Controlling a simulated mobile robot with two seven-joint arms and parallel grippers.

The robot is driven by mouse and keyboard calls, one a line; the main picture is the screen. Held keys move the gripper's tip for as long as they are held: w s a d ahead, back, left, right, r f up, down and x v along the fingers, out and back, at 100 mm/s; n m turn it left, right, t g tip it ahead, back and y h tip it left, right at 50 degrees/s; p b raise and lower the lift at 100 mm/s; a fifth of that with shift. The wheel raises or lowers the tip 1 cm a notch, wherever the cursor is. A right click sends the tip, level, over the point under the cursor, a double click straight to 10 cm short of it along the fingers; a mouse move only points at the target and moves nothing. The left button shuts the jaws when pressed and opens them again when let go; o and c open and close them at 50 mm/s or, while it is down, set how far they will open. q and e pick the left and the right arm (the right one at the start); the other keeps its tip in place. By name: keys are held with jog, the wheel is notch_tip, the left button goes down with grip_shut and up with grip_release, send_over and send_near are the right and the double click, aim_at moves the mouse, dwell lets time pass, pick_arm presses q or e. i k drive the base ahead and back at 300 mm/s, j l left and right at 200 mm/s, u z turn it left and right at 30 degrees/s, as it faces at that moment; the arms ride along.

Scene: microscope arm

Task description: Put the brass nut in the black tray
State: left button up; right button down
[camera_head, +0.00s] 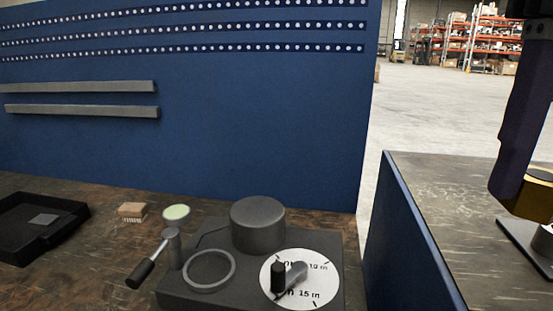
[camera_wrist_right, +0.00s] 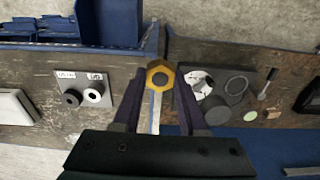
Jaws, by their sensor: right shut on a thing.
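The brass nut (camera_wrist_right: 160,77) is a gold hexagonal ring with a dark hole, held between the fingertips of my right gripper (camera_wrist_right: 160,85) in the right wrist view. In the head view, my right gripper (camera_head: 522,185) comes down at the right edge, with part of the nut (camera_head: 534,204) showing beside a finger. It appears raised above the right bench. The black tray (camera_head: 66,233) is at the far left of the head view, with a small grey square piece in it. It also shows at the right edge of the wrist view (camera_wrist_right: 303,104). My left gripper is not in view.
A dark device with a round knob (camera_head: 258,222), ring, lever and white dial (camera_head: 300,290) stands on the main bench. A wooden block (camera_head: 132,212) and pale green disc (camera_head: 176,212) lie near the tray. A blue panel (camera_head: 420,250) edges the right bench.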

aim_at(22, 229)
jog(key=i+j+u, duration=0.5)
jog(key=j, duration=0.35)
jog(key=i+j+u, duration=0.45)
jog(key=i+j, duration=0.2)
jog(key=i+j+u, duration=0.5)
jog(key=i, duration=0.2)
jog(key=l, duration=0.1)
